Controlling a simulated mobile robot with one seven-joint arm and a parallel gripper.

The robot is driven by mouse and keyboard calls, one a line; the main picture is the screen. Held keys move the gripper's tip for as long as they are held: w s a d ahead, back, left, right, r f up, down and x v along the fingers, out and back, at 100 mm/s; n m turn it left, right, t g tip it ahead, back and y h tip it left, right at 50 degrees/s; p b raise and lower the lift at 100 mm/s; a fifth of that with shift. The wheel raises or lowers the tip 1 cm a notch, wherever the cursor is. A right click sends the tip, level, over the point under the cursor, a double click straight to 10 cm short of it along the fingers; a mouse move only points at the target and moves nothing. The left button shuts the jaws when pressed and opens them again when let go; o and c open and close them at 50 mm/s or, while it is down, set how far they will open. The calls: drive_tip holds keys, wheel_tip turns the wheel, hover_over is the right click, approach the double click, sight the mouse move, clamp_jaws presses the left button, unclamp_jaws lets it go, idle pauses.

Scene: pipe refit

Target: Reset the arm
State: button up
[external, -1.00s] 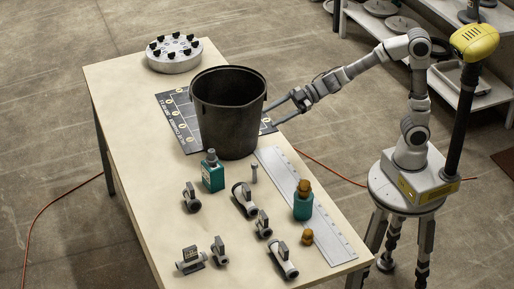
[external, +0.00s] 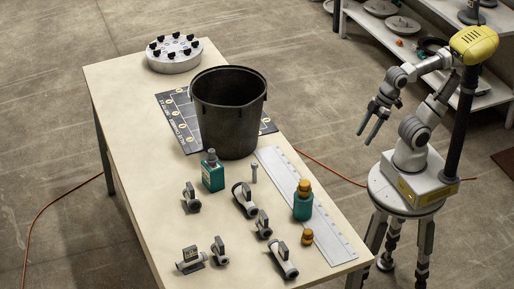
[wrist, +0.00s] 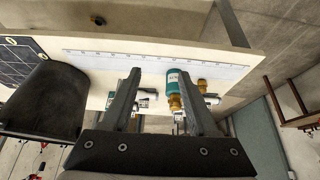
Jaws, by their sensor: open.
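My gripper (external: 374,131) is open and empty in the external view. It hangs beside the table's right edge, above the floor, pointing down and to the left. My arm is folded back close to its base. In the wrist view the two fingers of my gripper (wrist: 160,105) stand apart with nothing held between them. Beyond them are the table with a white ruler strip, a teal bottle and small pipe fittings.
The table (external: 140,120) holds a black bucket (external: 228,115) on a dark mat, a grey disc with black knobs (external: 174,56), a white ruler (external: 330,230), two teal bottles (external: 212,175) and several pipe fittings (external: 243,199). Shelves (external: 410,40) stand behind my arm.

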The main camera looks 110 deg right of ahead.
wheel_tip(320, 180, up, 15)
drive_tip(key=p, duration=1.2)
drive_tip(key=shift+f, duration=0.2)
